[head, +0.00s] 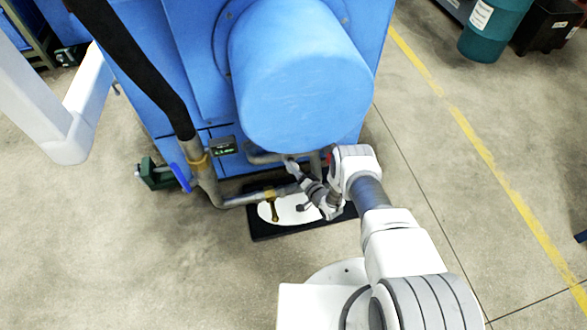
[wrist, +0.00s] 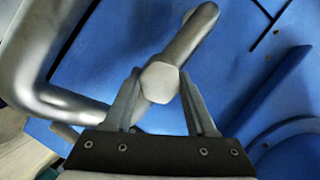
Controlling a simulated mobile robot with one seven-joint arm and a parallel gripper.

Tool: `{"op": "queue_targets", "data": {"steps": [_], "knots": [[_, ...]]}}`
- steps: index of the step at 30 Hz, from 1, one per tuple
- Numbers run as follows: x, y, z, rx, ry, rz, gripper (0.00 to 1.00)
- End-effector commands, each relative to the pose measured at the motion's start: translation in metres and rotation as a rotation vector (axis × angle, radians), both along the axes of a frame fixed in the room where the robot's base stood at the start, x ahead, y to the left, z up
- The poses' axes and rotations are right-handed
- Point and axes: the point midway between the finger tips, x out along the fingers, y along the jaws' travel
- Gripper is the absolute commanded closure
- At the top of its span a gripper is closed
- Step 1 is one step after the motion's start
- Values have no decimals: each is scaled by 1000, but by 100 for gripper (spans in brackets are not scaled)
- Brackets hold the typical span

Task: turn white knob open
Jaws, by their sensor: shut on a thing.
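The white knob (wrist: 160,84) is pale grey-white with a faceted end, and a bar runs from it toward the upper right in the wrist view. My gripper (wrist: 160,76) has one finger on each side of the knob and is shut on it. In the head view my gripper (head: 297,172) is low in front of the big blue machine (head: 300,75), beside the grey pipes. The knob is too small there to make out clearly, and my arm partly covers that area.
A bent grey pipe (wrist: 35,70) runs close to the left of my gripper. A blue valve handle (head: 181,178) and green fitting (head: 157,172) sit to the left. A black tray (head: 262,230) lies on the floor below. The floor to the right is clear up to a teal drum (head: 492,30).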

Motion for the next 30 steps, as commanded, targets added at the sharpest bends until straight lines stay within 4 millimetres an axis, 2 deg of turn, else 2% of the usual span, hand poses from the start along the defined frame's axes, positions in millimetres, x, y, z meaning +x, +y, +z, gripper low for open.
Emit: {"op": "queue_targets", "data": {"steps": [12, 30], "knots": [[1, 0, 0, 215, 60, -2, 99], [1, 0, 0, 258, 72, -1, 99]]}}
